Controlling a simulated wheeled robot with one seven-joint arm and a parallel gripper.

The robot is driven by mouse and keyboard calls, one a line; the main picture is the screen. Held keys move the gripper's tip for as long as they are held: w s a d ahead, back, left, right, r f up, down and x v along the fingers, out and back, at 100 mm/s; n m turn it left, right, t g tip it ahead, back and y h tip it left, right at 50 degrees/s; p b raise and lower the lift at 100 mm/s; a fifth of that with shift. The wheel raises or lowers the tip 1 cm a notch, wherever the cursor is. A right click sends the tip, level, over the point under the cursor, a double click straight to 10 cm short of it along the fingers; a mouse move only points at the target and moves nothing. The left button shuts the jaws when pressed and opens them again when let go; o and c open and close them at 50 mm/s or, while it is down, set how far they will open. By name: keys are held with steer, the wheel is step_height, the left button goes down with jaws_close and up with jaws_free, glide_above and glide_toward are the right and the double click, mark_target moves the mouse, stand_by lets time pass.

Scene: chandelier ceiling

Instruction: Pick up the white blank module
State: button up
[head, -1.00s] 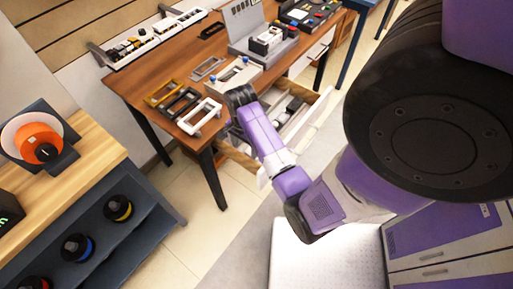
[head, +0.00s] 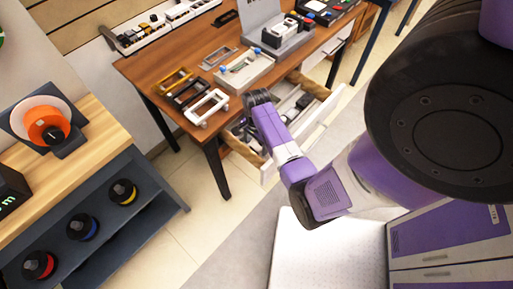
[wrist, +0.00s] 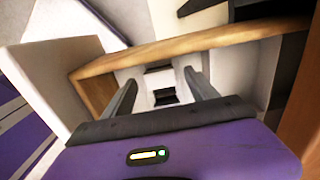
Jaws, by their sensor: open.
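In the wrist view my gripper (wrist: 160,78) is open, its two dark fingers pointing into a wooden-sided drawer (wrist: 230,35). A white piece with black openings (wrist: 148,98) shows between and beyond the fingers. I cannot tell for sure that it is the white blank module, or whether the fingers touch it. In the head view the pulled-out drawer (head: 318,122) holds dark and pale pieces. My purple wrist is over the drawer's near left part and hides my fingertips and what lies below them.
The wooden table (head: 150,72) above the drawer bears a white frame (head: 206,107), a black frame (head: 188,92), a tan frame (head: 174,80) and a grey tray with blue knobs (head: 245,68). A shelf with spools (head: 82,227) stands at left. Floor between is clear.

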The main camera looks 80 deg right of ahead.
steer(key=shift+f, duration=0.25)
steer(key=c, duration=1.4)
steer(key=shift+r, duration=0.1)
steer(key=shift+c, duration=0.2)
